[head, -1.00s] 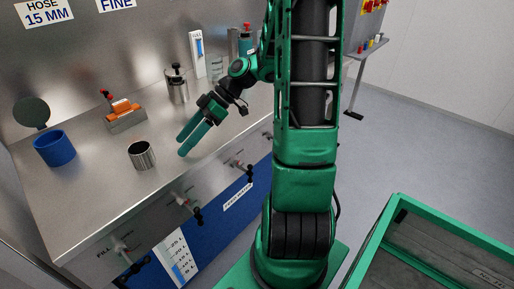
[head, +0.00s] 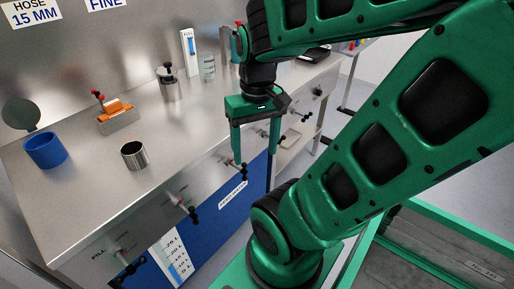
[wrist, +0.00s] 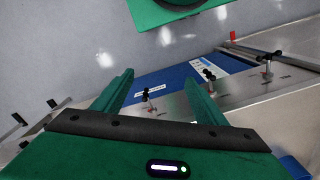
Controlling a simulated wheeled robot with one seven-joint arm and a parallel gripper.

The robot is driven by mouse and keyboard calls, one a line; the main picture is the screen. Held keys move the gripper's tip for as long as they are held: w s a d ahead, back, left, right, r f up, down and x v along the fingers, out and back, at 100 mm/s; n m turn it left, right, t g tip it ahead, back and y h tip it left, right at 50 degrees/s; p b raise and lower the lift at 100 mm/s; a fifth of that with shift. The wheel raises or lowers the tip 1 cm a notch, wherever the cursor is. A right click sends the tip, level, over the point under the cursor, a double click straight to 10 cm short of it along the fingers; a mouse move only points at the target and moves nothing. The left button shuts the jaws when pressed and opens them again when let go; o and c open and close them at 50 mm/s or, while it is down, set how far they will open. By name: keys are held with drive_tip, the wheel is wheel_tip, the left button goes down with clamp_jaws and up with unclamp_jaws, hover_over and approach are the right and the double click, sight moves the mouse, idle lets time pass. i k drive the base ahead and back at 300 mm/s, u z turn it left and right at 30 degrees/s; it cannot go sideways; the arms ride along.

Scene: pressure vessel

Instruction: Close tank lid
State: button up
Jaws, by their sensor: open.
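A blue open-topped cylinder (head: 46,151) stands at the left of the steel bench. A round grey-green disc (head: 20,114) stands upright behind it, close to the back wall; it looks like a raised lid, but I cannot tell whether it is hinged to the cylinder. My gripper (head: 256,155) points down by the bench's front edge, far to the right of both. Its two fingers are apart with nothing between them. In the wrist view my gripper (wrist: 160,92) is also open and empty, with the bench front and valves beyond it.
A steel cup (head: 134,156), an orange-topped block (head: 116,113), a black-knobbed metal canister (head: 168,84) and a glass beaker (head: 207,67) stand on the bench. Valve handles (head: 186,206) stick out from its front. A green-framed bin (head: 440,240) is at lower right.

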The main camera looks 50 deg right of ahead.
sight(20, 114)
drive_tip(key=z, duration=0.05)
drive_tip(key=k, duration=1.05)
drive_tip(key=u, duration=0.7)
drive_tip(key=i, duration=1.75)
drive_tip(key=z, duration=0.65)
